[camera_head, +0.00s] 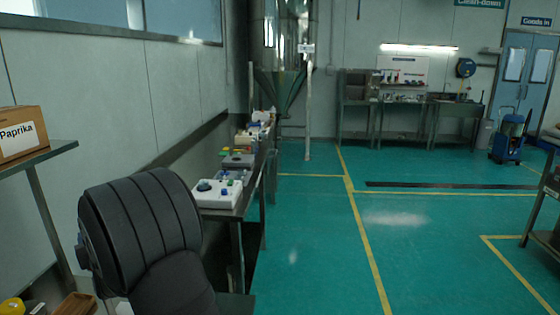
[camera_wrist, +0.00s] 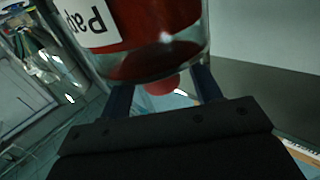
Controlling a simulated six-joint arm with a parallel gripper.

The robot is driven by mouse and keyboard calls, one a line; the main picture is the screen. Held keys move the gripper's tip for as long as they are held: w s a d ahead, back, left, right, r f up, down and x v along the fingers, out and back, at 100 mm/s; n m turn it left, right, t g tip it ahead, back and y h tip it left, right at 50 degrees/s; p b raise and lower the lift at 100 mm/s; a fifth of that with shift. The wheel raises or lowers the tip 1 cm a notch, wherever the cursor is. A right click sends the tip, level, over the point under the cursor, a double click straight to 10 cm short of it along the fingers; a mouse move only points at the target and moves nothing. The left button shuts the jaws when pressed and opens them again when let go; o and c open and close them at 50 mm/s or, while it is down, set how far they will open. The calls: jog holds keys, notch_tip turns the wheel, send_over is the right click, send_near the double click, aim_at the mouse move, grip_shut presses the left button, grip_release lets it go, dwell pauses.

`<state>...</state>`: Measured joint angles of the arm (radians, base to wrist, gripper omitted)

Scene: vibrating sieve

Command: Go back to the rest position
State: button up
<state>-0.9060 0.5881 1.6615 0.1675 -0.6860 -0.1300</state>
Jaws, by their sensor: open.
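In the wrist view, my gripper (camera_wrist: 163,90) shows its two dark blue fingers spread apart. A clear jar (camera_wrist: 155,62) with red contents and a white label, partly reading "Pap" upside down, is just beyond the fingertips. I cannot tell whether the fingers touch it. A small round red thing (camera_wrist: 162,85) shows between the fingers, below the jar's edge in the picture. The rest of the jar is cut off at the top. In the head view my gripper is not visible; only dark grey links of my arm show at the lower left.
A cardboard box (camera_head: 20,133) marked "Paprika" sits on a shelf (camera_head: 45,155) at the left. A bench (camera_head: 240,208) with several devices runs along the left wall. A blue machine (camera_head: 508,138) stands at the far right. The green floor (camera_head: 310,240) in the middle is clear.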

jog(key=shift+w+a, duration=0.5)
jog(key=shift+a, duration=0.05)
jog(key=shift+s+m+t+h, duration=0.1)
jog(key=shift+m+t+h, duration=0.4)
jog(key=shift+h, duration=0.1)
jog(key=v, duration=1.8)
jog(key=shift+w+a+f+n+g+h, duration=0.2)
jog(key=shift+w+a+f+n+g, duration=0.2)
jog(key=shift+a+f, duration=0.25)
jog(key=shift+w+a+f+n+g+h, duration=0.15)
jog(key=shift+a+f+n+g+h, duration=0.1)
jog(key=shift+a+f+g, duration=0.45)
jog(key=shift+w+a+f+n+g+h, duration=0.2)
jog(key=shift+w+a+f+n, duration=0.25)
jog(key=shift+f, duration=0.35)
jog(key=shift+s, duration=0.15)
